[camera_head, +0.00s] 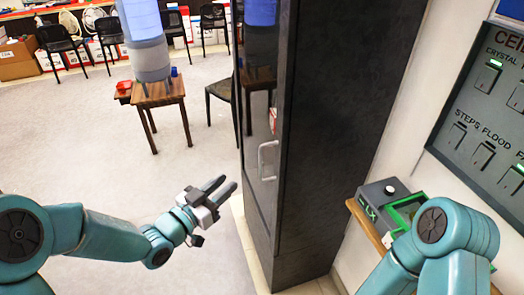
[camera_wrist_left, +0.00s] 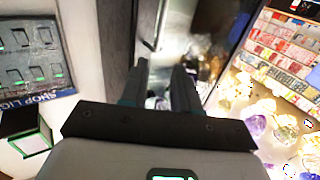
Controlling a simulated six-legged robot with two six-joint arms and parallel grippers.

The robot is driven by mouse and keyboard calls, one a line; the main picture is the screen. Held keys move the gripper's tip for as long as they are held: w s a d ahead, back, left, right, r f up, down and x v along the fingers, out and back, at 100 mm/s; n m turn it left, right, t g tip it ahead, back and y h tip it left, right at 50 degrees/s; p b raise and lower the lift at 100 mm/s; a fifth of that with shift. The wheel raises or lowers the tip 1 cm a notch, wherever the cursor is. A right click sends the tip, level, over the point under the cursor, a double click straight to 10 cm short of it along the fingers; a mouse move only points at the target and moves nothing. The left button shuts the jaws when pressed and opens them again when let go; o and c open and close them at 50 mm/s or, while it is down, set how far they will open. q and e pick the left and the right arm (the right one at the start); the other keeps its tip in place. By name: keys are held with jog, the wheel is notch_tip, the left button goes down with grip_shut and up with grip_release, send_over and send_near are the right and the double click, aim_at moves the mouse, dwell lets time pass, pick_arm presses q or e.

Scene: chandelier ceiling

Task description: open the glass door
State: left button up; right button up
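The glass door (camera_head: 259,110) is the narrow, reflective left face of a tall dark cabinet, and it looks shut. Its pale, upright handle (camera_head: 268,160) is at mid height. My left gripper (camera_head: 224,184) is open and empty, with its two fingers apart and pointing up and right toward the door. It appears below and left of the handle, not touching it. In the left wrist view, the open fingers (camera_wrist_left: 160,88) point toward the glass front, with bright crystals (camera_wrist_left: 270,120) on the right. My right arm (camera_head: 440,240) is at lower right; its gripper does not show.
The dark cabinet side (camera_head: 340,110) stands in the middle. A grey box with a green frame (camera_head: 385,205) sits on a wooden shelf to its right, beneath a wall switch panel (camera_head: 490,110). A small wooden table (camera_head: 160,100) stands back left.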

aim_at(260, 156)
pick_arm(q)
jog(key=p+x, duration=0.2)
jog(key=x, duration=0.5)
jog(key=p+x, duration=0.2)
jog(key=x, duration=0.5)
jog(key=shift+d+r, duration=0.1)
jog(key=shift+d, duration=0.3)
jog(key=shift+w, duration=0.25)
jog(key=shift+s, duration=0.15)
jog(key=shift+d, duration=0.1)
jog(key=c, duration=0.4)
grip_shut()
